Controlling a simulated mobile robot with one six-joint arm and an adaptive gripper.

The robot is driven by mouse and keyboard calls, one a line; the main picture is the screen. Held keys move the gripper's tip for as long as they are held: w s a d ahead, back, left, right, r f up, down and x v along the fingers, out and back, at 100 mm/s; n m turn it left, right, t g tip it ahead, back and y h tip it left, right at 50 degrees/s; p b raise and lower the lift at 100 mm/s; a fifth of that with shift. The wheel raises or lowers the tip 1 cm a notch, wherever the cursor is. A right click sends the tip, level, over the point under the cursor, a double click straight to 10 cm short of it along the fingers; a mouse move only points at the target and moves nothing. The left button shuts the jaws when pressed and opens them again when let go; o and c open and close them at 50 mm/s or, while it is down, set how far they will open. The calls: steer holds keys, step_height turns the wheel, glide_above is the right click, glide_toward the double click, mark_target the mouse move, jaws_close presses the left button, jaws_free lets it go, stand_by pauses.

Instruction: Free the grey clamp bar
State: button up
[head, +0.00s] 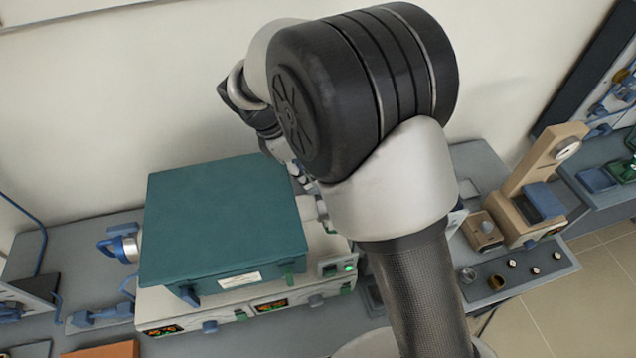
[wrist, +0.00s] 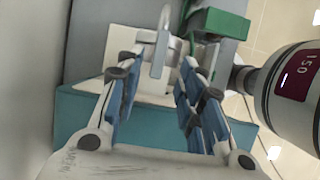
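In the wrist view a slim light grey bar (wrist: 162,42) stands upright just beyond my fingertips, between their lines; it looks like the clamp bar, though I cannot be sure. A pale plate (wrist: 120,72) is behind it. My gripper (wrist: 160,62) is open, with blue-padded fingers apart and nothing visibly held. I cannot tell whether a finger touches the bar. In the head view my gripper is mostly hidden behind my arm, at the right side of the teal furnace (head: 222,215). The bar cannot be made out there.
A green block (wrist: 222,22) and a round unit marked 150 (wrist: 295,85) are close on the right in the wrist view. A teal surface (wrist: 150,128) lies behind the fingers. In the head view a beige stand (head: 535,175) and a knobbed panel (head: 515,275) stand to the right.

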steer(key=x, duration=0.6)
steer(key=shift+d+f+b, duration=0.15)
steer(key=shift+f+b, duration=0.1)
steer(key=shift+b, duration=0.15)
jaws_close()
